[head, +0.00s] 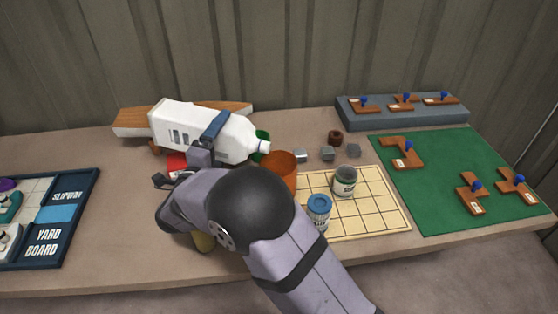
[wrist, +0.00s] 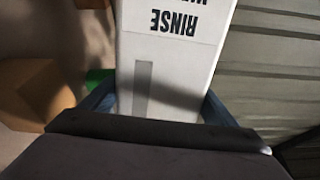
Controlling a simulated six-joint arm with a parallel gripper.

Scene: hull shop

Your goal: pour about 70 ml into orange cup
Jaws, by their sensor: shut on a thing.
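My gripper (head: 208,138) is shut around the white bottle (head: 175,128). The bottle is held above the table, tipped nearly on its side, with its neck to the right and slightly down. Its pale mouth is close to the orange cup (head: 283,163), above and just left of the rim. I cannot make out any stream of liquid. The cup stands upright, its lower part hidden by my arm, and its contents cannot be seen. In the wrist view the bottle (wrist: 170,60) shows "RINSE" upside down, with blue fingers at both sides.
A green cup (head: 262,136) is partly hidden behind the bottle's neck. A blue-lidded jar (head: 319,208) and a dark-lidded jar (head: 345,182) stand on the yellow grid (head: 385,215). A wooden hull (head: 130,122) lies behind the bottle. The yard board (head: 75,225) is left, a green mat (head: 440,165) right.

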